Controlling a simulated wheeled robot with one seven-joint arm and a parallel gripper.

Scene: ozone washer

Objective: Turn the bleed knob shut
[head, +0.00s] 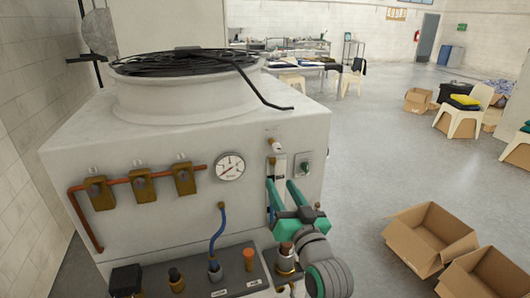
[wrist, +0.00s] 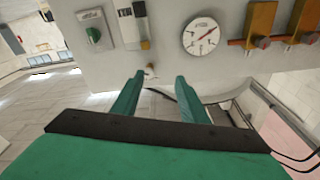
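The small pale knob (wrist: 150,72) appears just beyond the fingertips, closer to the left finger. A green knob (head: 305,166) on a grey plate sits to the right of the fingers and also shows in the wrist view (wrist: 94,35). Labels are too small to read, so I cannot tell which knob is the bleed knob.
A round gauge (head: 230,166) and brown valves on a copper pipe (head: 140,184) lie left of my gripper. A lower ledge (head: 195,290) carries several fittings, including a blue hose (head: 218,232) and an orange cap (head: 249,259). Open cardboard boxes (head: 430,240) stand on the floor at right.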

